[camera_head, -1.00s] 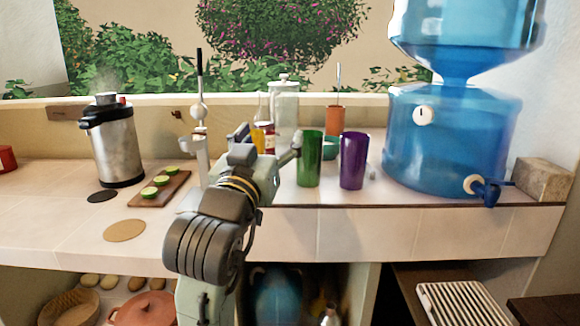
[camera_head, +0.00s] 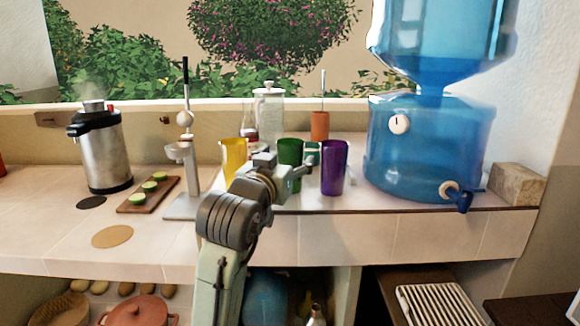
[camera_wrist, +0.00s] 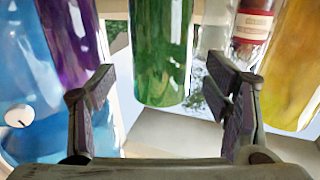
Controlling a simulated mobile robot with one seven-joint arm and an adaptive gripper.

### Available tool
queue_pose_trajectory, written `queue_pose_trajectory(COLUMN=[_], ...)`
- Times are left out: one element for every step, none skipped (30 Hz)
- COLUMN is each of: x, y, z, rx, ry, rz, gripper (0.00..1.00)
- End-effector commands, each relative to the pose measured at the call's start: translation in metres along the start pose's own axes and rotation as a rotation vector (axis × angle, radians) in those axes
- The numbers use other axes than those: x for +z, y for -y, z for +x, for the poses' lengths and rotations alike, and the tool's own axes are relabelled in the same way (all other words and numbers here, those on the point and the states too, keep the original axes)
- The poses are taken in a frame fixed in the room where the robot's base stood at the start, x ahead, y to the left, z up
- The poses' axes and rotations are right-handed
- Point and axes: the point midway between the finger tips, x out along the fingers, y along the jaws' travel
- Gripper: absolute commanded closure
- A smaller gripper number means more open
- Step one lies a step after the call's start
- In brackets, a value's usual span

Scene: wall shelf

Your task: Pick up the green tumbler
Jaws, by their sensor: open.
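The green tumbler (camera_head: 290,151) stands upright on the tiled counter, between a yellow tumbler and a purple tumbler. My gripper (camera_head: 284,166) is in front of it and hides its lower part in the head view. In the wrist view, the green tumbler (camera_wrist: 160,50) appears between and beyond the two spread fingers of my gripper (camera_wrist: 160,80). The fingers are open and empty, with visible gaps on both sides of the tumbler.
The purple tumbler (camera_head: 334,168) stands close on the right, the yellow tumbler (camera_head: 233,152) on the left. A bottle (camera_head: 250,138), a glass jar (camera_head: 269,112) and an orange cup (camera_head: 320,126) stand behind. A juicer press (camera_head: 184,152) is left; a large blue water dispenser (camera_head: 425,160) is right.

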Motion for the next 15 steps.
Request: queue_pose_trajectory(x=[-0.005,-0.006,-0.005,-0.004,-0.004,-0.004,-0.003,-0.003,-0.002,-0.002,-0.002,-0.002,-0.002,-0.002,-0.002], y=[0.001,0.001,0.001,0.001,0.001,0.001,0.001,0.001,0.001,0.001,0.001,0.001,0.001,0.001,0.001], z=[0.009,0.014,0.02,0.024,0.027,0.03,0.033,0.034,0.035,0.035,0.035,0.035,0.035,0.035,0.035], rx=[0.0,0.0,0.001,0.001,0.001,0.0,-0.001,-0.001,-0.001,-0.001,-0.001,-0.001,-0.001,-0.001,-0.001], ry=[0.003,0.004,0.003,0.003,0.002,0.001,0.002,0.002,0.001,0.001,0.001,0.0,0.0,0.0,0.0], rz=[-0.002,-0.002,-0.002,-0.002,-0.002,-0.001,-0.001,0.0,0.0,0.0,0.0,0.0,0.0,0.0,0.0], gripper=[0.29,0.29,0.29,0.29,0.29,0.29,0.29,0.29,0.29,0.29,0.29,0.29,0.29,0.29,0.29])
